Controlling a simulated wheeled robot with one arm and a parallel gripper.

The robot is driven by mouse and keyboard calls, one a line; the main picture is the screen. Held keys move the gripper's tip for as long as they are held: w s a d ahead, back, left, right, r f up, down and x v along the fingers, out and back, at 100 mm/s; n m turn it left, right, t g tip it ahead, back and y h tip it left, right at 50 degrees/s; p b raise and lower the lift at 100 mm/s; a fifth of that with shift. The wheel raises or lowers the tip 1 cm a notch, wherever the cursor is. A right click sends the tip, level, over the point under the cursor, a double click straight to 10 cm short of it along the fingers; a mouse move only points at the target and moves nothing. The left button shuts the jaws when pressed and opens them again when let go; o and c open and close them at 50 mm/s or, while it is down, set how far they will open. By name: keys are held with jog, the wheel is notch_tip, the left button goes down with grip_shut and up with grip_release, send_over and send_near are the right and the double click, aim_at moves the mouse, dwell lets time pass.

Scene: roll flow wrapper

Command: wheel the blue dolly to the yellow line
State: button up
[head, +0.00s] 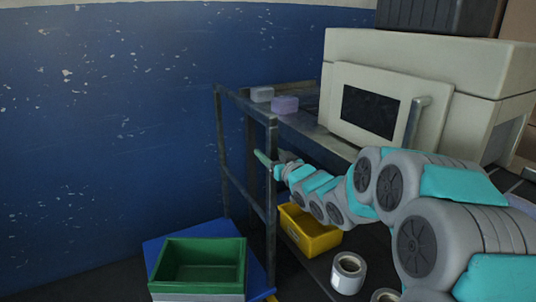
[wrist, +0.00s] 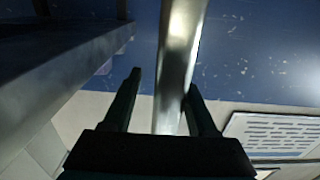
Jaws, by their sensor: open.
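The blue dolly (head: 163,258) is on the floor at lower left in the head view, with a green crate (head: 198,291) on top that hides much of it. A small yellow patch (head: 271,297) shows at the bottom edge beside the dolly; I cannot tell if it is the yellow line. My gripper (head: 264,161) is above and to the right of the dolly, at an upright post of the metal frame. In the wrist view my gripper (wrist: 163,82) is open, with a shiny metal bar (wrist: 177,60) between or just beyond its fingers. Contact is unclear.
The metal frame (head: 270,205) rises beside the dolly. A shelf with a cream machine (head: 440,65) is at right, with a yellow bin (head: 310,238) and a white roll (head: 348,272) below. A blue wall (head: 110,110) stands behind.

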aim_at(276, 159)
jog(key=shift+o, duration=0.2)
jog(key=shift+s, duration=0.1)
jog(key=v, duration=0.6)
jog(key=shift+s+d+b, duration=0.1)
jog(key=shift+d+b, duration=0.05)
jog(key=shift+b, duration=0.2)
jog(key=shift+s+d+f, duration=0.1)
jog(key=shift+s+d, duration=0.25)
jog(key=shift+s, duration=0.2)
